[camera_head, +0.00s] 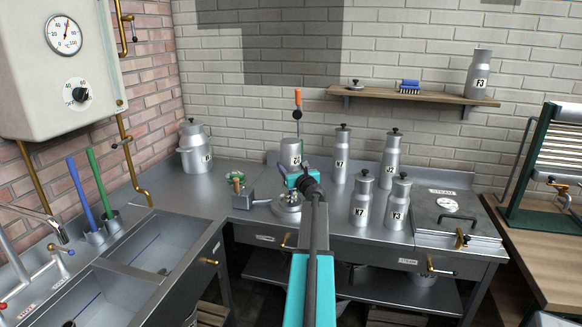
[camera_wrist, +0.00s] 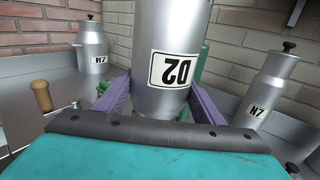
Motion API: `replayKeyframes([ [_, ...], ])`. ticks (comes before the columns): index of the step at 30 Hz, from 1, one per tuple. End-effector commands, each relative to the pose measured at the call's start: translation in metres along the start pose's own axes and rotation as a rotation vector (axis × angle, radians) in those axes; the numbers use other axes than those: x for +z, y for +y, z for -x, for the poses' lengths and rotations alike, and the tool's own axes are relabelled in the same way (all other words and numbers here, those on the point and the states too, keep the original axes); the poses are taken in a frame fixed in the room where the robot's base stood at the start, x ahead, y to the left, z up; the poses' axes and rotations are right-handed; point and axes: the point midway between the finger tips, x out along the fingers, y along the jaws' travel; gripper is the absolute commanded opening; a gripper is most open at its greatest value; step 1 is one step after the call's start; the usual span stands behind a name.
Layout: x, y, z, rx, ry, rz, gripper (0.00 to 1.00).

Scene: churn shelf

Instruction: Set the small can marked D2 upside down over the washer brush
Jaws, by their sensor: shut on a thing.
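The small can D2 (camera_head: 291,149) is shut between the purple fingers of my gripper (camera_head: 303,180). In the wrist view the can (camera_wrist: 172,35) has its wide body up, its narrower neck down and its label inverted, so it is held upside down. The fingers (camera_wrist: 160,105) grip its lower part from both sides. A round metal washer base (camera_head: 287,208) stands on the counter just below my gripper. I cannot make out the brush, and the can's mouth is hidden, so I cannot tell whether the can is around the brush or above it.
An orange-handled lever (camera_head: 298,97) rises behind the can. Cans N7 (camera_head: 341,160), K7 (camera_head: 361,200) and Y3 (camera_head: 398,205) stand close on the right. Can R7 (camera_head: 195,150) stands at the back left. A small wooden-knobbed device (camera_head: 237,185) is left of the washer.

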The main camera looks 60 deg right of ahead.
Motion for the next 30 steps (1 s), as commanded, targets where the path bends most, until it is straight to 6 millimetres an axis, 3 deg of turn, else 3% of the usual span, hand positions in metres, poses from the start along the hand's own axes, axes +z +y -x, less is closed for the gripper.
replayKeyframes([
  [30,-0.069,0.001,0.000,0.001,-0.001,0.000,0.35],
])
